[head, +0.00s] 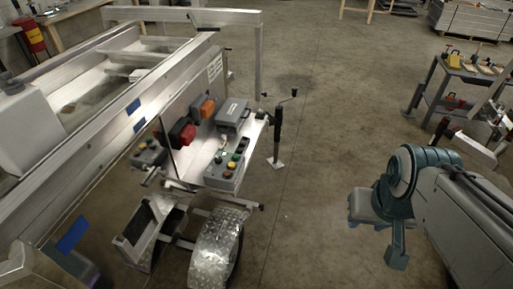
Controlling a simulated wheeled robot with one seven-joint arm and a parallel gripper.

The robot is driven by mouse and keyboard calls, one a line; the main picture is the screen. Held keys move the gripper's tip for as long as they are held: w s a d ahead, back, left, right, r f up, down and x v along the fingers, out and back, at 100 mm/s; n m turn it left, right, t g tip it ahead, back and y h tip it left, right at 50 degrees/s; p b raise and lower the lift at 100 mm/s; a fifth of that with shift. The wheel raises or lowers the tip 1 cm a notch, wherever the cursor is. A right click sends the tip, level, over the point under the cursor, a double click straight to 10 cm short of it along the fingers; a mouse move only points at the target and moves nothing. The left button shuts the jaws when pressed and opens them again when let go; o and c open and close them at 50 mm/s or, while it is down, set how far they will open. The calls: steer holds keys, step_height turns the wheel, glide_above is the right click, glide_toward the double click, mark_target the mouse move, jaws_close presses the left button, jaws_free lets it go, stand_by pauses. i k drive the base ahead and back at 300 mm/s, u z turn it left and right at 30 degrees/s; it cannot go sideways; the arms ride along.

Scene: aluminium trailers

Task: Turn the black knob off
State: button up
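A grey control box (225,172) sits on the trailer's front metal deck, left of the middle of the head view. Its top carries small coloured buttons, among them an orange-yellow one (231,165) and a red one. A small dark spot (218,160) on the box top may be the black knob. It is too small to make out its shape or the way it points. My teal gripper (378,232) is at the right, over bare floor, well apart from the box. Its fingers are not clear enough to tell open from shut, and I see nothing held.
A grey case (232,114) and red and orange lamps (182,132) are near the box. A black jack post (278,135) stands just right of the trailer. A fender (216,248) is below the deck. A tool cart (462,85) is at upper right. The floor (315,165) between is clear.

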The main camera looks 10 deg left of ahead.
mark_target(218, 159)
steer(key=u, duration=0.1)
steer(key=i, duration=1.05)
steer(key=u, duration=1)
